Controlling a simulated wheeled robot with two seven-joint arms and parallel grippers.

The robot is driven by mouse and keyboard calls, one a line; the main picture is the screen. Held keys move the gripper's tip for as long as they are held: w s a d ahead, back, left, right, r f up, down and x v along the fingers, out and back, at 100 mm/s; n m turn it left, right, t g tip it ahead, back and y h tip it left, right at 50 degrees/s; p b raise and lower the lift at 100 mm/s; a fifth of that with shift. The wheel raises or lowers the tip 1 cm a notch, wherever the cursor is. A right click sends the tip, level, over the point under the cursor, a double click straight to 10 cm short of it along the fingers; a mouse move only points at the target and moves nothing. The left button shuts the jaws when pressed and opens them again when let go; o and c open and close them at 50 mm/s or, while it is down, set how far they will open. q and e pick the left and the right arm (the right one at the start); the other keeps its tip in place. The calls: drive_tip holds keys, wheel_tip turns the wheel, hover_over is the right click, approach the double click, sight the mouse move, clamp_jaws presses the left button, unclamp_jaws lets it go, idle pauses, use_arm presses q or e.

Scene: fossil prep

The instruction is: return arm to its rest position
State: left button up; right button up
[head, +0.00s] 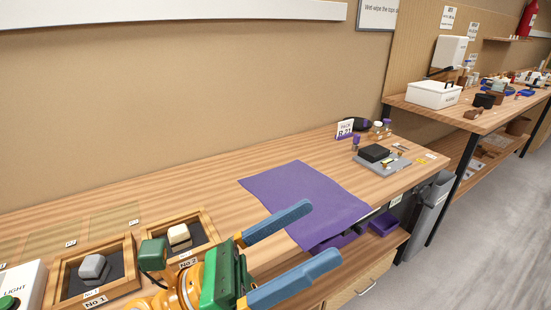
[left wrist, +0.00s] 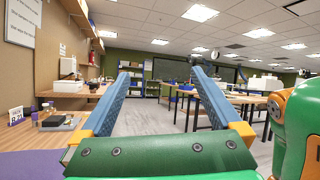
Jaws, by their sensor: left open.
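My left gripper (head: 325,232) is in the lower middle of the head view, with two blue fingers spread wide apart and nothing between them. It is in front of and above the wooden bench, close to the purple cloth (head: 290,188). The fingers also show in the left wrist view (left wrist: 160,72), pointing out level across the room. My right gripper is not in either view.
Two wooden trays, No.1 (head: 62,290) and No.2 (head: 212,238), each hold a pale block at the lower left. A grey plate (head: 378,168) with a black block lies at the bench's far end. A second bench (head: 470,121) stands at right.

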use_arm(q)
drive_tip(key=w+a+f+n+t+y, duration=0.3)
drive_tip(key=w+a+n+t+y, duration=0.4)
drive_tip(key=n, duration=0.8)
drive_tip(key=w+a+f+n+t+y, duration=0.3)
drive_tip(key=a+n+t+y, duration=0.45)
drive_tip(key=n, duration=0.65)
drive_tip(key=a+f+n+g+y, duration=0.3)
drive_tip(key=f+n+y, duration=0.15)
drive_tip(key=f, duration=0.35)
drive_tip(key=a+f+n+g+y, duration=0.2)
drive_tip(key=f+n+g+y, duration=0.15)
drive_tip(key=f+n, duration=0.3)
drive_tip(key=s+f+n+g, duration=0.7)
drive_tip(key=s+f+g, duration=0.4)
drive_tip(key=s+f, duration=0.8)
drive_tip(key=s+f+p, duration=0.1)
drive_tip(key=s+f, duration=0.2)
drive_tip(key=f, duration=1.2)
drive_tip(key=s+a+f+g+p, duration=0.1)
drive_tip(key=s+a+f+g, duration=0.1)
drive_tip(key=s+f, duration=0.6)
drive_tip(key=s, duration=0.3)
drive_tip(key=shift+s+a+f, duration=0.15)
drive_tip(key=shift+s+f, duration=0.15)
drive_tip(key=shift+s, duration=0.05)
